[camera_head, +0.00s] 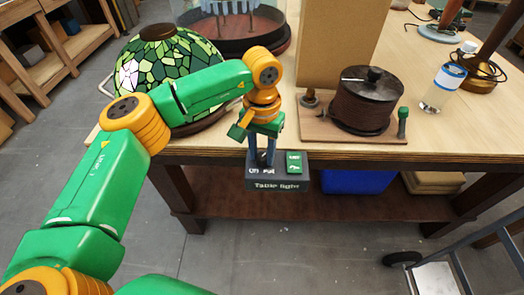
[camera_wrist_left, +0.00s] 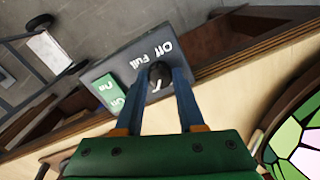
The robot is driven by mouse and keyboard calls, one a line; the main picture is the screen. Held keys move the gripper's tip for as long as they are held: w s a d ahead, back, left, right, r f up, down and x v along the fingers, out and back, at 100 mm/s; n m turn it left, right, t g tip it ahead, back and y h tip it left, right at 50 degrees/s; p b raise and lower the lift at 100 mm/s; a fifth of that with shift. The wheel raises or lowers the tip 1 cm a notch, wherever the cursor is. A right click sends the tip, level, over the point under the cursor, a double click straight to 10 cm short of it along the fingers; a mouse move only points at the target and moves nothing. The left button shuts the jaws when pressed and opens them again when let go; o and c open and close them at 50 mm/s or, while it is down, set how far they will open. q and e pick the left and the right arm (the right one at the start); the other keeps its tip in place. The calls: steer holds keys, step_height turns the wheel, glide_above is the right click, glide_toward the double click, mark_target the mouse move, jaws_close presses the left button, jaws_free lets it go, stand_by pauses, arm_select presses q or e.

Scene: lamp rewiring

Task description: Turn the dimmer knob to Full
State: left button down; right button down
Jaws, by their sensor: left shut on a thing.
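The dark grey control box (camera_head: 277,185) marked "Table light" is at the table's front edge. Its top carries the words "Off" and "Full" and a green switch (camera_head: 294,162), which also shows in the left wrist view (camera_wrist_left: 107,92). The black dimmer knob (camera_wrist_left: 159,72) sits beside the "Off" and "Full" lettering. My left gripper (camera_head: 262,158) reaches down to the box, with its two blue-grey fingers shut on the knob. In the left wrist view the fingers (camera_wrist_left: 168,80) stand either side of it. A pale mark shows by the knob, but its exact setting is unclear. My right gripper is out of view.
A green stained-glass lampshade (camera_head: 165,70) stands left behind my left arm. A dark cord spool (camera_head: 367,103) on a wooden board is right of the gripper, before a tall cardboard box (camera_head: 338,40). A blue bin (camera_head: 358,182) sits below the table.

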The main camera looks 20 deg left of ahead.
mark_target(262, 156)
arm_select(q)
steer(key=c, duration=0.5)
jaws_free()
step_height(262, 156, up, 7)
steer(key=shift+r, duration=0.1)
